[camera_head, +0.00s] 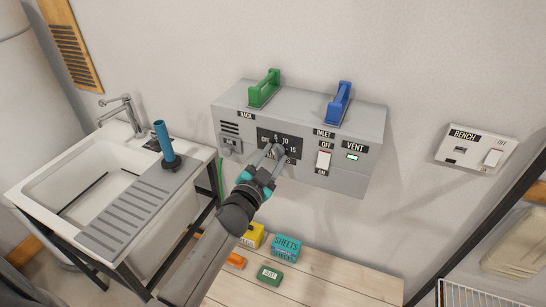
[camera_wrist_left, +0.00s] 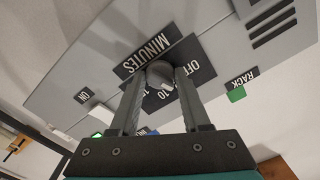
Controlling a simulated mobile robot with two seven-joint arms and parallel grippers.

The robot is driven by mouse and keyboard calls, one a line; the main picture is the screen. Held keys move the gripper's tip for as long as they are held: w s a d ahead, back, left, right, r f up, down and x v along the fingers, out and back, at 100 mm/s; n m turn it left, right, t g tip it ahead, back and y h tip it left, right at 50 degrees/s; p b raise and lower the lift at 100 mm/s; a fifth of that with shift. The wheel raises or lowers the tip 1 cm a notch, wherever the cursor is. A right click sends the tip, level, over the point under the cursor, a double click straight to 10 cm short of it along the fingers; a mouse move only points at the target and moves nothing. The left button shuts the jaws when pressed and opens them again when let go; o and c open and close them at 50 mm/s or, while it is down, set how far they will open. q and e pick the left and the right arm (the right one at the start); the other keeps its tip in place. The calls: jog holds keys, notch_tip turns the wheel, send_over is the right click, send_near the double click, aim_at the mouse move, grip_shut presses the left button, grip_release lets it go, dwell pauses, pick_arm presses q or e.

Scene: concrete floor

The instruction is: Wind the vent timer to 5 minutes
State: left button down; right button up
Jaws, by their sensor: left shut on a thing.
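The vent timer is a round grey knob (camera_wrist_left: 160,73) on a black dial plate (camera_head: 265,134) on the front of a grey wall-mounted box (camera_head: 230,108). The plate reads OFF, 5, 10, 15; MINUTES shows in the wrist view. My left gripper (camera_head: 274,153) reaches the knob from below and is shut on it, one finger on each side, as the left wrist view (camera_wrist_left: 161,80) shows. A pale mark shows on the knob's edge near the 10 and OFF labels in that view; its exact setting is unclear. My right gripper is out of view.
The box carries a green handle (camera_head: 264,88), a blue handle (camera_head: 340,103), a white INLET switch (camera_head: 323,160) and a lit green VENT lamp (camera_head: 352,157). A sink (camera_head: 85,180) stands left. Small boxes, including a teal one (camera_head: 286,247), lie on the wooden bench (camera_head: 330,286) below.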

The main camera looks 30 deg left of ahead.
pick_arm(q)
jog(key=shift+m, duration=0.3)
dwell(0.5)
dwell(0.4)
jog(key=shift+c, duration=1.9)
grip_release()
jog(key=s, duration=1.5)
jog(key=shift+d+b, duration=0.35)
jog(key=shift+d, duration=0.1)
jog(key=shift+s, duration=0.1)
